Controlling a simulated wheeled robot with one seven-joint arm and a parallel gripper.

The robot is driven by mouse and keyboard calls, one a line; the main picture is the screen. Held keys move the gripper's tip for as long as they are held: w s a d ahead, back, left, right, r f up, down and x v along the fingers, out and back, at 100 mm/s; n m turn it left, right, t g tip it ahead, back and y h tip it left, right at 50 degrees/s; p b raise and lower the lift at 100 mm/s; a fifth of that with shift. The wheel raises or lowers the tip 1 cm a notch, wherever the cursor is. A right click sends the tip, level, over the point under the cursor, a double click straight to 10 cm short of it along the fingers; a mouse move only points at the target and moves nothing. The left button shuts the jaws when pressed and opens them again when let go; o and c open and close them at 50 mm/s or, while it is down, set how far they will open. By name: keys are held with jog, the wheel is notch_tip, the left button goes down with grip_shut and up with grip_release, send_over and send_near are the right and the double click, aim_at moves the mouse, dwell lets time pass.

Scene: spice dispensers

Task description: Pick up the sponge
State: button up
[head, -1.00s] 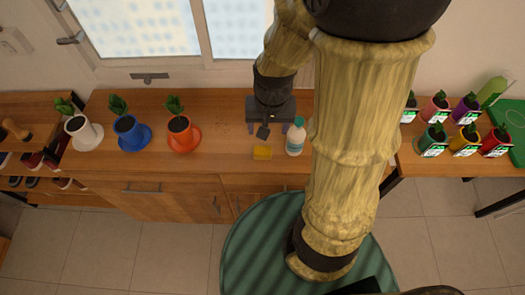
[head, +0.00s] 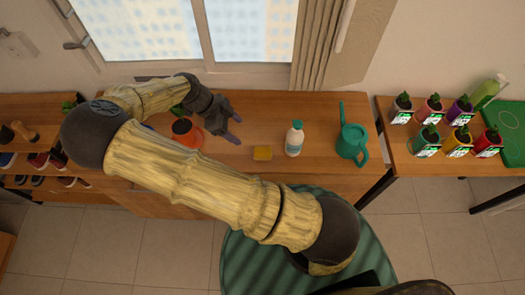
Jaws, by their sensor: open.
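An orange pot (head: 187,135) stands left of my gripper. A teal watering can (head: 352,143) stands right of the bottle. Several small potted plants sit on the right table (head: 420,169). My arm hides much of the counter's left part.

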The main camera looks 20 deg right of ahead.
jog(key=shift+w+a, duration=0.1)
jog(key=shift+w, duration=0.05)
jog(key=p, duration=0.3)
send_over(262, 151)
jog(key=a, duration=0.2)
jog(key=f, duration=0.9)
jog(key=shift+w+a+f, duration=0.15)
jog(key=shift+w+f, duration=0.2)
jog(key=shift+f, duration=0.3)
jog(key=shift+p+x, duration=1.4)
jog(key=shift+x, duration=1.25)
